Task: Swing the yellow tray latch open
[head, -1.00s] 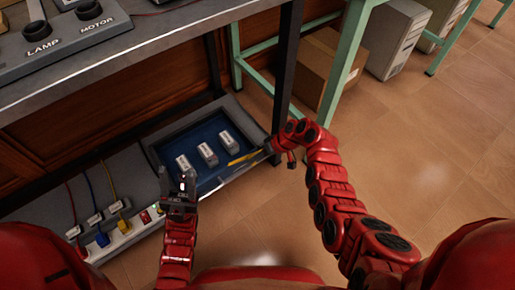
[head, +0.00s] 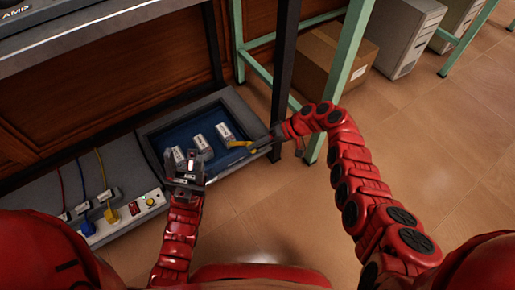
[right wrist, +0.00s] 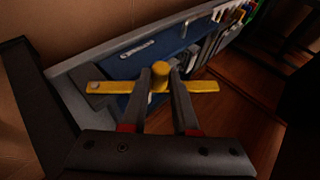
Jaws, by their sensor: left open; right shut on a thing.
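The yellow latch (head: 238,144) is a flat bar at the right end of the grey tray (head: 160,167) under the bench. In the right wrist view the latch (right wrist: 112,88) has a bolt head near its left end and an upright round knob (right wrist: 159,71) on it. My right gripper (right wrist: 161,80) is shut on the knob, one finger on each side. In the head view my right gripper (head: 270,142) is at the latch's right end and hides part of it. My left gripper (head: 186,164) is open and empty over the tray's near left side, partly hiding one block.
Several white-grey blocks (head: 224,132) lie in the blue tray bed. A power strip (head: 122,217) with plugged cords lies left of the tray. A dark table leg (head: 284,75) and a green leg (head: 346,85) stand close to my right arm. The floor (head: 440,130) at right is clear.

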